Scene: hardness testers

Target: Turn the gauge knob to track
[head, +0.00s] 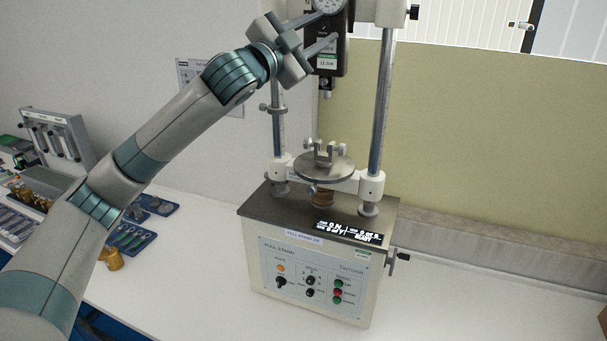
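The force gauge (328,63) is a dark upright body with a round dial (329,5) at its top, cut by the upper picture edge. It is mounted on the pull stand (300,268). My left gripper (325,28) is at the gauge, just below the dial. Its two fingers are spread apart, one above the other, and the dark gauge front shows between them. I cannot tell whether either finger touches the gauge. I cannot make out the gauge knob; the fingers or the picture edge may hide it. My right gripper is not in view.
The stand has two upright posts (382,100), a round plate (323,165) with a clamp, and a front panel with knobs and lit buttons. The bench right of the stand is mostly clear.

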